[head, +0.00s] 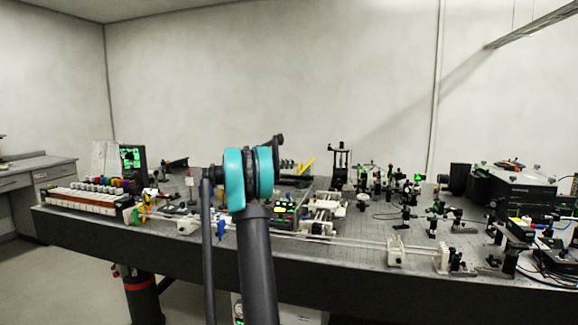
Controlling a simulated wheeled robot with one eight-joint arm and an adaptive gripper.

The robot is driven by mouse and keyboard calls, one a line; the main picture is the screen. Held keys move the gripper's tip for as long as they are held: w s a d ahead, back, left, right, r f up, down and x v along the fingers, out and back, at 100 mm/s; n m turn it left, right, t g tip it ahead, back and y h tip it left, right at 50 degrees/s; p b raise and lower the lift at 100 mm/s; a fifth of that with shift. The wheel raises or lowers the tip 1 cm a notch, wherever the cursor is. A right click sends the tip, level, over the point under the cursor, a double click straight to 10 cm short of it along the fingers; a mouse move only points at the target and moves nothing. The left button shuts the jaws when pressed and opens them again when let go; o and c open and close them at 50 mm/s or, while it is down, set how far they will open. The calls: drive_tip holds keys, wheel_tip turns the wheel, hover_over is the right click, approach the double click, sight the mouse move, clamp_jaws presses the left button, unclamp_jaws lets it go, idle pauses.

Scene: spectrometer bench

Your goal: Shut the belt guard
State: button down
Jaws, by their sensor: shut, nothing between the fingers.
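I cannot pick out the belt guard with certainty. A pair of long pale rails or belts (345,242) runs along the front of the bench, with a white block (396,252) on it and a white end piece (443,259) at its right end. Whether any cover there is open or shut is too small to tell. My arm, with a teal joint, stands in front of the middle of the bench and hides part of it. My gripper cannot be made out; it seems hidden behind the arm.
The grey bench (345,272) is crowded with small optics mounts. A rack of white blocks (95,201) and a monitor (132,158) stand at the left. A dark instrument box (517,188) stands at the right. Floor (50,280) is free at the left front.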

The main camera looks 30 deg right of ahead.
drive_tip(key=shift+s+d, duration=0.1)
drive_tip(key=s+d+f+m+t+y, duration=0.35)
drive_tip(key=s+d+m+y, duration=0.2)
drive_tip(key=s+d, duration=0.5)
drive_tip(key=s+d+f+m+t+y, duration=0.1)
drive_tip(key=s+d+f+t+y, duration=0.1)
drive_tip(key=f, duration=0.5)
drive_tip(key=s+d+f+m+t+y, duration=0.1)
drive_tip(key=s+d+f+t+y, duration=0.1)
drive_tip(key=s+f, duration=0.2)
drive_tip(key=shift+s+f+y, duration=0.35)
drive_tip(key=shift+f, duration=1.15)
drive_tip(key=shift+f+m, duration=0.1)
drive_tip(key=shift+m, duration=0.15)
